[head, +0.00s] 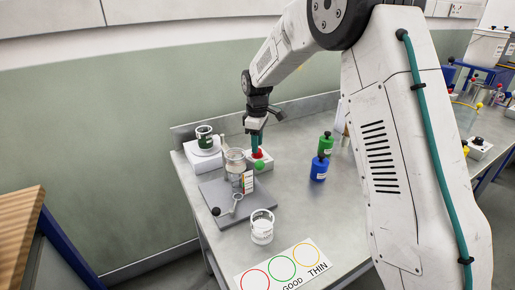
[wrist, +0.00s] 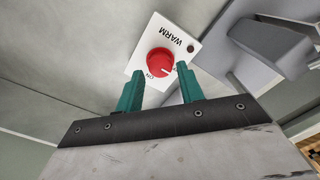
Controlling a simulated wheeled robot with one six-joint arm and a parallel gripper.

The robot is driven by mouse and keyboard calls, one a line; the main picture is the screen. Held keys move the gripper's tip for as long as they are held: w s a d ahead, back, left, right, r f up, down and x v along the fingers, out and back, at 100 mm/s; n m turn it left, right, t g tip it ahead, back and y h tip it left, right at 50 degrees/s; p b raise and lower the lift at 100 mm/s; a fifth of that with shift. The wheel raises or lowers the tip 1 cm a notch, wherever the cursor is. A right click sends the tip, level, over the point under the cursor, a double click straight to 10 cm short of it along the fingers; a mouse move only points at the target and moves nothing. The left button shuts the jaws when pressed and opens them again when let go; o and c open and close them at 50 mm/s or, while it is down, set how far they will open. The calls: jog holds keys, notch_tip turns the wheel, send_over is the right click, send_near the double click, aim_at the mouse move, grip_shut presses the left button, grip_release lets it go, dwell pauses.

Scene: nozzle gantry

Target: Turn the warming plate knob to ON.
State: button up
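The red warming plate knob (wrist: 160,62) sits on a white panel (wrist: 150,40) marked WARM, with an ON label at its lower left in the wrist view. A white pointer mark shows at the knob's lower right, off the ON label. In the head view the knob (head: 258,154) is just below my gripper. My gripper (wrist: 160,85) has two teal fingers, open and apart, with the knob between and beyond them. It also shows in the head view (head: 256,143), pointing down; I cannot tell if it touches the knob. A small dark red lamp (wrist: 190,48) is on the panel.
A grey stand (head: 205,198) with a glass vessel (head: 235,162) is in front. Green (head: 326,143) and blue (head: 319,168) bottles stand right. A beaker (head: 262,227) stands near a marked card (head: 283,268).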

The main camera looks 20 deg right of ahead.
jog(key=shift+f, duration=1.3)
jog(key=c, duration=0.7)
